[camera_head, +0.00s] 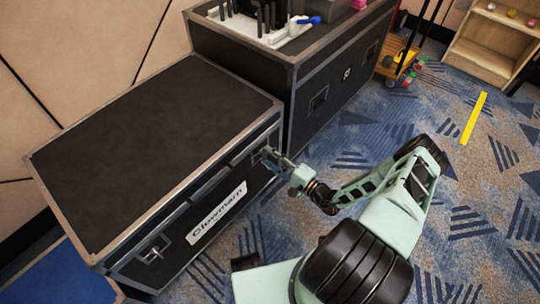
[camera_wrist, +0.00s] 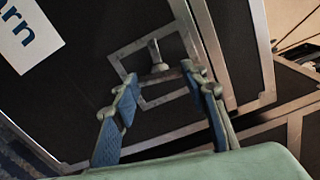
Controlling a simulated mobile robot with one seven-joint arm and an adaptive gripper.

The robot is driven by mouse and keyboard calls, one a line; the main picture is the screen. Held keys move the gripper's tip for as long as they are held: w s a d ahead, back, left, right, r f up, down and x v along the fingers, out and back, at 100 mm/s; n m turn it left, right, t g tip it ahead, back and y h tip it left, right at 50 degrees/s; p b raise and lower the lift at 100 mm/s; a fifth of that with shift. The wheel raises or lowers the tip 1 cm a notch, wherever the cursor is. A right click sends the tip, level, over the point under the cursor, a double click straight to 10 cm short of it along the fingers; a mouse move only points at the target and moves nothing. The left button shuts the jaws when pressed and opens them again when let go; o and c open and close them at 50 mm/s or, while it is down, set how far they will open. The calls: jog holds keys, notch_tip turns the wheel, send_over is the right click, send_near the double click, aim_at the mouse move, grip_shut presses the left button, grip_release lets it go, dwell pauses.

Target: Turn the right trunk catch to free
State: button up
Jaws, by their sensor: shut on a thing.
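The black trunk (camera_head: 150,140) has metal edges and a white label on its front. Its right catch (camera_wrist: 156,58), a metal turn piece in a square recessed plate, is near the right end of the front. My gripper (camera_head: 274,160) is at that catch, its fingers mostly hiding it in the head view. The catch's wing stands roughly upright in that picture. The left catch (camera_head: 153,251) sits in its own plate near the trunk's left end.
A second black case (camera_head: 335,85) stands close at the trunk's right, with tools and a white tray on top. A wheeled cart (camera_head: 400,62) and wooden shelf (camera_head: 480,55) are farther back. A blue mat (camera_head: 60,280) lies lower left.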

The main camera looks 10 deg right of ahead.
jog(key=shift+n+p, duration=0.45)
jog(key=shift+n, duration=0.65)
jog(key=shift+w, duration=0.1)
jog(key=o, duration=1.2)
jog(key=shift+c, duration=0.2)
jog(key=v, duration=0.7)
jog(key=shift+s, duration=0.25)
jog(key=shift+d, duration=0.1)
